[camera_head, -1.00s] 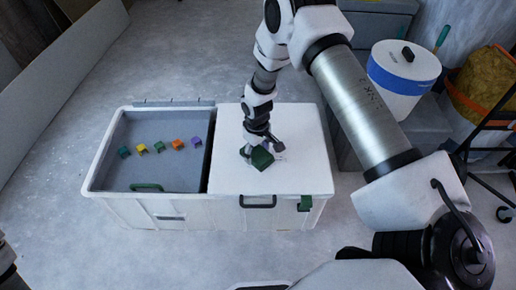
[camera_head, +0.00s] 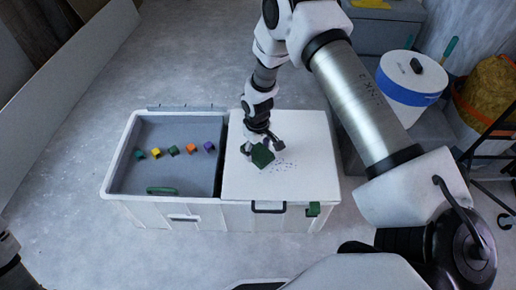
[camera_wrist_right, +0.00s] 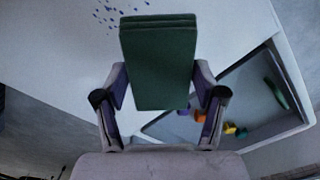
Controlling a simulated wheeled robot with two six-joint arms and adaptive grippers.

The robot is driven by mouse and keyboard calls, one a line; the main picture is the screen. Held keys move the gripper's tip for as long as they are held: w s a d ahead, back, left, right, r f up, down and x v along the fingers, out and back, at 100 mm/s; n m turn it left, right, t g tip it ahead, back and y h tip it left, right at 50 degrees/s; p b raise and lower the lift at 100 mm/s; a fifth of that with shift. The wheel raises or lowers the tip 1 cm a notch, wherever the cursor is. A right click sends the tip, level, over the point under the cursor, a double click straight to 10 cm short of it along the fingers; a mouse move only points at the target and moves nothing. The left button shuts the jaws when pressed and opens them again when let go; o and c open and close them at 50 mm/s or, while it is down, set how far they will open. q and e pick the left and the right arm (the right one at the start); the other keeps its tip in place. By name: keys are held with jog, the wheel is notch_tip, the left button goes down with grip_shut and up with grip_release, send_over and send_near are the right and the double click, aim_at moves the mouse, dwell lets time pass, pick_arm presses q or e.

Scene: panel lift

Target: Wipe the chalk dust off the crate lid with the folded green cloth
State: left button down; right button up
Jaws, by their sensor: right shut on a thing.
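The white crate lid (camera_head: 305,185) covers the right half of a pale crate. A patch of dark bluish chalk dust specks (camera_head: 283,166) lies on it, just right of and below the cloth; some specks (camera_wrist_right: 108,14) also show at the top of the right wrist view. My right gripper (camera_head: 262,146) is shut on the folded green cloth (camera_head: 262,156), low over the lid. In the right wrist view the cloth (camera_wrist_right: 160,60) sits between both fingers. I cannot tell whether it touches the lid, and it hides what is under it. My left gripper is out of view.
The open left half of the crate (camera_head: 113,165) holds several small coloured blocks (camera_head: 173,150) and a green handle (camera_head: 162,190). A white and blue bucket (camera_head: 410,80) and a yellow sack (camera_head: 490,88) stand at the back right. Floor left of the crate is clear.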

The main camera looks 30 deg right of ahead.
jog(key=shift+r+p, duration=0.7)
jog(key=shift+r, duration=0.4)
